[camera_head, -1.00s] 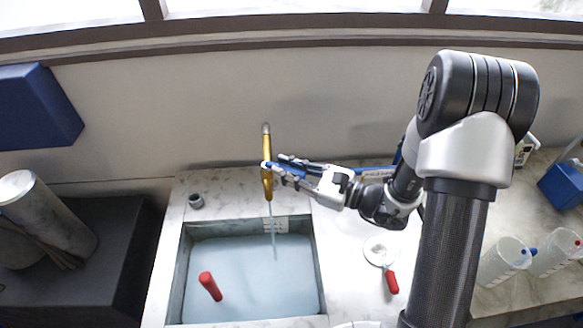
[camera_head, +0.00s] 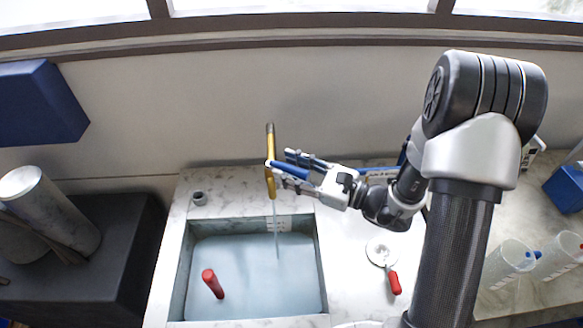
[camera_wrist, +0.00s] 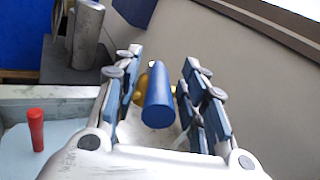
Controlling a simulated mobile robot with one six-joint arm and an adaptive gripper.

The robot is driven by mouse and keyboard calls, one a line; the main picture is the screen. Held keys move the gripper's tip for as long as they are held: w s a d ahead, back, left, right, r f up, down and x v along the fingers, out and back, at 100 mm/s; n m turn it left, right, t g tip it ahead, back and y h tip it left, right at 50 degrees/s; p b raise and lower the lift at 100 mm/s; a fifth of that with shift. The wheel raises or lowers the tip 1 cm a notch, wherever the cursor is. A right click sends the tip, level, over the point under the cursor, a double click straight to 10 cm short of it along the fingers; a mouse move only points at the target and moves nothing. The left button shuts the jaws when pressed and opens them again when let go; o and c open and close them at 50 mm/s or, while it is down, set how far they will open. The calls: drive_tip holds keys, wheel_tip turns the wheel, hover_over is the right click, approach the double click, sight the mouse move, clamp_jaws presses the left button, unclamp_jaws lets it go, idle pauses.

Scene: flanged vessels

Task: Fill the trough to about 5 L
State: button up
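The trough (camera_head: 184,262) is a rectangular basin sunk in the marble counter, holding pale blue water. A thin stream (camera_head: 276,235) runs from the brass tap (camera_head: 270,150) into it. A marked plate (camera_head: 283,223) is on its back wall; its figures are too small to read. A red handle (camera_head: 212,284) stands up out of the water, also in the wrist view (camera_wrist: 36,130). My gripper (camera_head: 281,161) is at the tap. In the wrist view its fingers (camera_wrist: 160,66) are open either side of the tap's blue knob (camera_wrist: 158,104), with gaps on both sides.
Clear jugs (camera_head: 508,262) stand at the far right. Grey cylinders (camera_head: 55,215) rest on the dark block at left.

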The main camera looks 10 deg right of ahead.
drive_tip(key=v, duration=1.2)
idle(0.6)
drive_tip(key=w+a+m, duration=0.1)
drive_tip(key=w+a, duration=0.1)
drive_tip(key=a, duration=0.1)
drive_tip(key=w+a+m, duration=0.2)
drive_tip(key=w+a, duration=0.1)
drive_tip(key=a, duration=0.1)
drive_tip(key=w+a+m, duration=0.1)
drive_tip(key=w+a, duration=0.1)
drive_tip(key=a, duration=0.2)
drive_tip(key=shift+w+a+m+p, duration=0.1)
drive_tip(key=shift+w+m+p, duration=0.2)
drive_tip(key=shift+c, duration=0.5)
clamp_jaws()
